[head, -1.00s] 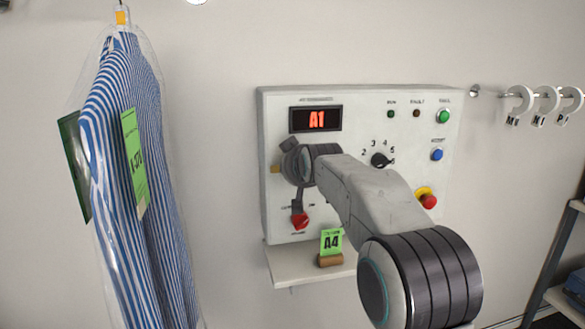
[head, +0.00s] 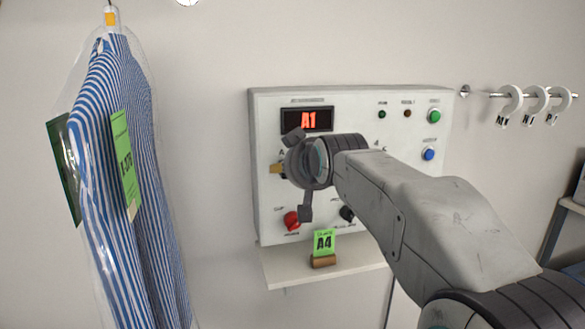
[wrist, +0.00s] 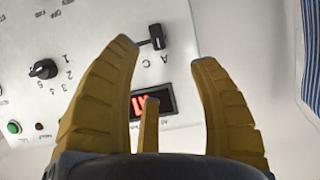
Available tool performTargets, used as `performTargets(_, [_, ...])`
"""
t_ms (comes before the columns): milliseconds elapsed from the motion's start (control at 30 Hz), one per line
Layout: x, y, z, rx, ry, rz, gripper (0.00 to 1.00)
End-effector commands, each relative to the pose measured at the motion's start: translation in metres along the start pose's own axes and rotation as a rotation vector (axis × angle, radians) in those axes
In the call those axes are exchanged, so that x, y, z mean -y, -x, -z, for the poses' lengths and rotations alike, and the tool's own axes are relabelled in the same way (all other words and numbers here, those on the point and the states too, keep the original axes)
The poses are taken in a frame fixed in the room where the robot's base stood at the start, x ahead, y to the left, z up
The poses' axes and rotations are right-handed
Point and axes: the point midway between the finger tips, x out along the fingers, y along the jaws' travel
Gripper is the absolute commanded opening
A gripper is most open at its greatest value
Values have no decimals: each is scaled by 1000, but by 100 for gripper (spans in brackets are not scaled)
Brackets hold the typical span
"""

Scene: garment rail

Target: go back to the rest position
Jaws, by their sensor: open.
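My gripper (head: 280,171) is in front of the left part of a white control panel (head: 345,97) in the head view, seen partly from behind. In the wrist view its yellow fingers (wrist: 163,55) are spread, with nothing between them. Beyond them are the panel's face, a black lever switch (wrist: 152,38) beside the letters A and C, and the display (wrist: 167,101). The display (head: 307,120) reads A1 in the head view. I cannot tell the exact gap between fingers and panel. My arm hides the numbered dial and lower right of the panel in the head view.
A shelf (head: 285,270) under the panel holds a green A4 card (head: 325,242). A striped shirt in clear film (head: 140,190) hangs at left. A rail with lettered rings (head: 511,104) is at right. Bare wall lies between shirt and panel.

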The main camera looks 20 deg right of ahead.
Motion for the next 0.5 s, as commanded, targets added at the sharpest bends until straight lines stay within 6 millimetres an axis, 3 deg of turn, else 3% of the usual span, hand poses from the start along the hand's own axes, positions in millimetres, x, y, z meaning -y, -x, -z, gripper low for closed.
performTargets(500, [0,6,-1,3,0,0,56])
